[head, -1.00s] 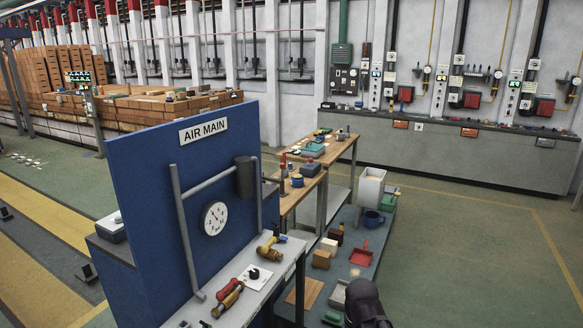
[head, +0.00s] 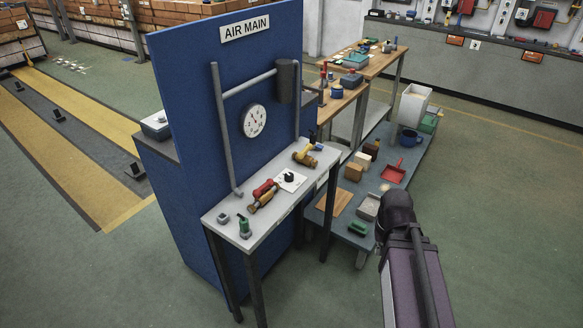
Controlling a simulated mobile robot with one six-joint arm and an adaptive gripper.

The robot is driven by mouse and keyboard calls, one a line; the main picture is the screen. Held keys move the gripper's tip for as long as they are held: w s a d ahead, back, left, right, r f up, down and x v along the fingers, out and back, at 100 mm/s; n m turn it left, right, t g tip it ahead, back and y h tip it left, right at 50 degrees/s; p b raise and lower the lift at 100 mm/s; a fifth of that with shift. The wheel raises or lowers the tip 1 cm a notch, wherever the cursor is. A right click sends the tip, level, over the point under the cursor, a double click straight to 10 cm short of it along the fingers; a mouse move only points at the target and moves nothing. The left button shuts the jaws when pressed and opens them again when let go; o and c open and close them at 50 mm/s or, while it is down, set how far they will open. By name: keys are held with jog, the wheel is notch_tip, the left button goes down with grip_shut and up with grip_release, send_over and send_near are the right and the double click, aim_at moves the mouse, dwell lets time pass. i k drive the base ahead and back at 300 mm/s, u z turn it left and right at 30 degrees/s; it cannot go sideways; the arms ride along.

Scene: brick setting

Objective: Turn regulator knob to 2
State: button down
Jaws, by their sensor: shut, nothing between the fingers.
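The regulator knob (head: 289,177) is small and black and sits on a white plate (head: 297,185) on the grey bench top, in the middle of the head view. Marks on the plate are too small to read, so I cannot tell the knob's setting. A round white gauge (head: 253,120) is on the blue panel (head: 222,95) behind it, under the "AIR MAIN" sign (head: 252,28). Its needle cannot be read clearly. Only a part of my arm shows at the lower right, apart from the bench. My gripper is not in view.
Beside the plate lie a red-handled tool (head: 264,191) and a brass-coloured fitting (head: 307,157). A green-and-dark item (head: 244,228) stands near the bench's left end. Grey pipes (head: 222,130) run up the panel. A low blue cart (head: 340,215) with several items stands right of the bench.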

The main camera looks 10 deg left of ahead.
aim_at(289, 177)
jog(key=k, duration=1.35)
jog(key=z, duration=0.25)
jog(key=i, duration=1.9)
jog(key=u, duration=0.6)
